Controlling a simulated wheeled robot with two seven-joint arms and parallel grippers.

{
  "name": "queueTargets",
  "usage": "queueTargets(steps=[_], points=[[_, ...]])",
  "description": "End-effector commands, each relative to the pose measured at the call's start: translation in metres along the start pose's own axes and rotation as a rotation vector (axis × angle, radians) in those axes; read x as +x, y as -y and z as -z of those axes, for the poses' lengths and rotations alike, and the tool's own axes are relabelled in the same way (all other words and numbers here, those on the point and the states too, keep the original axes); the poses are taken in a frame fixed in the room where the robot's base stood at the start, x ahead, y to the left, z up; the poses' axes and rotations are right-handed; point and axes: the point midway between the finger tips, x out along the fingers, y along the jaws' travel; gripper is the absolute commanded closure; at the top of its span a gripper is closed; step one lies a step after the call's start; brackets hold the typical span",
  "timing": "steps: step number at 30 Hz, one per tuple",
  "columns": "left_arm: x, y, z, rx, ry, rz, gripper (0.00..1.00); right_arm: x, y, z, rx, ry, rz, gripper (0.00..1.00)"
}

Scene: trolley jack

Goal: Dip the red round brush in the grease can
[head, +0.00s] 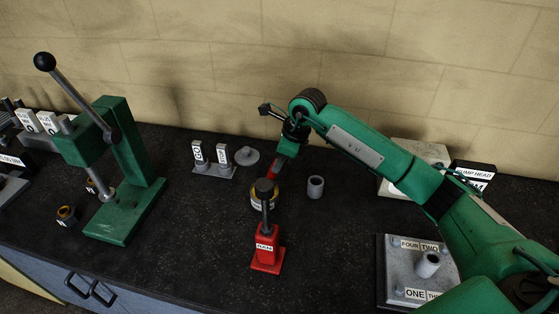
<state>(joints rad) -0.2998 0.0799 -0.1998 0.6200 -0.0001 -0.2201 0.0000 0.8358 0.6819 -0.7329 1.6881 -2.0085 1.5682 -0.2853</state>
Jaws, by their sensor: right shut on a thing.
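My right gripper (284,150) comes in from the right and points down behind the middle of the bench. It is shut on the red brush (275,168), whose red part shows just below the fingers. The brush slants down toward a round can with a pale, yellowish band (256,204), which appears to be the grease can. The brush's lower end is hidden behind a dark knob, so I cannot tell whether it is inside the can or just behind it. My left gripper is not in view.
A red labelled stand with a dark upright rod (266,252) is in front of the can. A grey cup (315,187) stands right of it. A green lever press (125,215) is at left, and a numbered grey plate (395,278) at lower right. The front bench between them is mostly clear.

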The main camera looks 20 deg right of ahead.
Motion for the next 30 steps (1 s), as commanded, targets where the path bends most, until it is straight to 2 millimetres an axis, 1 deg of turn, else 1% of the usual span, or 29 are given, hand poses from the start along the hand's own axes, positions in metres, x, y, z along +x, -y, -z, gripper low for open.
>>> queueTargets(steps=[4, 8, 30], points=[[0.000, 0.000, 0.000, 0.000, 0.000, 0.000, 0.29, 0.002, -0.001, 0.001, 0.000, -0.005, -0.003, 1.00], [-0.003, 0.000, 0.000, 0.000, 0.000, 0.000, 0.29, -0.004, -0.001, -0.001, 0.000, -0.005, -0.003, 1.00], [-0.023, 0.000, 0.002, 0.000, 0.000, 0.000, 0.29, -0.061, 0.000, -0.022, 0.000, -0.001, 0.001, 1.00]])
